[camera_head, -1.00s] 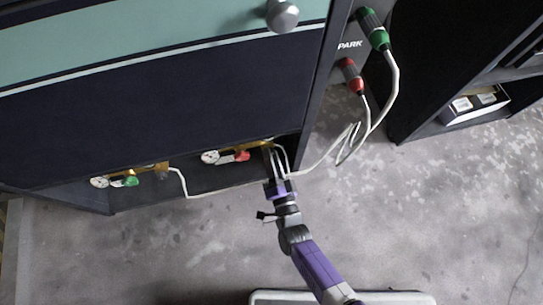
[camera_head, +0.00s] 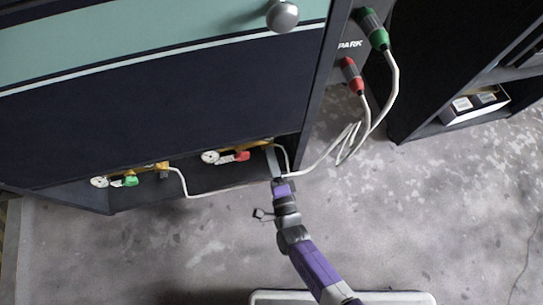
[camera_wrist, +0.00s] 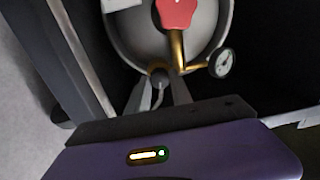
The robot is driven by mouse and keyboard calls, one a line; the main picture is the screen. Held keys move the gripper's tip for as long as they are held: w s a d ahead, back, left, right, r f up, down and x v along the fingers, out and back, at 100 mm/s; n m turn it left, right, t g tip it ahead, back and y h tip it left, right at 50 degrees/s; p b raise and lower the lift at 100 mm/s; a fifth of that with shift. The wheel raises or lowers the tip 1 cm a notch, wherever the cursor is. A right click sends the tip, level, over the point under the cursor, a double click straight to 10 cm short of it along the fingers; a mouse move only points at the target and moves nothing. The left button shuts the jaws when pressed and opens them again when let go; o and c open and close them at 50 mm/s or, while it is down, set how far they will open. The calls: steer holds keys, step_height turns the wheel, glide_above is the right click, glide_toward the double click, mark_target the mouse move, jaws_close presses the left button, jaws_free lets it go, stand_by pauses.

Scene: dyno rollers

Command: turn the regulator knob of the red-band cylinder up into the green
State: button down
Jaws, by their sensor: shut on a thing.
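The cylinder (camera_wrist: 135,38) shows end-on in the wrist view as a grey round face with a red valve handle (camera_wrist: 176,12). Its brass regulator (camera_wrist: 177,48) carries a white gauge (camera_wrist: 223,63), whose needle I cannot read against any green zone. In the head view the red handle (camera_head: 243,156) and gauge (camera_head: 210,157) sit low in the cabinet. My gripper (camera_wrist: 158,80) is shut on the small dark regulator knob (camera_wrist: 158,73), with a finger on each side. In the head view my gripper (camera_head: 274,163) reaches in right of the red handle. The red band itself is not clear.
A second regulator with a green handle (camera_head: 130,181) and gauge (camera_head: 98,182) is at the left. A white hose (camera_head: 225,191) runs along the opening. The cabinet's side post (camera_wrist: 72,50) is close at left in the wrist view. The floor in front is clear.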

stand_by(0.3)
steer(key=c, duration=1.1)
jaws_free()
steer(key=shift+c, duration=0.2)
steer(key=shift+s, duration=0.15)
steer(key=p+v, duration=0.2)
steer(key=v, duration=0.5)
steer(key=shift+s, duration=0.3)
steer(key=shift+d+f, duration=0.15)
